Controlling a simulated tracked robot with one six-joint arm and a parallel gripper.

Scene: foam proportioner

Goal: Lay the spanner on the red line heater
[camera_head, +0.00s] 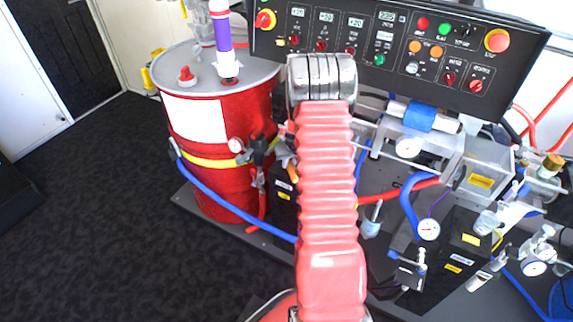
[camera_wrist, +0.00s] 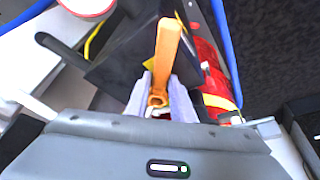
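In the wrist view, my gripper (camera_wrist: 160,101) has its two pale fingers close together around an orange spanner (camera_wrist: 167,52). The spanner's ring end is between the fingers, and its shaft points away from me. Beyond the spanner is a black box (camera_wrist: 118,62) with a yellow label; I cannot tell for sure whether it is the red line heater, or whether the spanner touches it. In the head view, two black boxes show, one beside the drum (camera_head: 284,207) and one at the lower right (camera_head: 446,262).
A red drum (camera_head: 196,130) with a yellow band stands left. A control panel (camera_head: 400,45) spans the back. Blue hoses (camera_head: 235,207), red hoses, gauges (camera_head: 428,229) and valves crowd the rig around my arm. The dark floor at left is clear.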

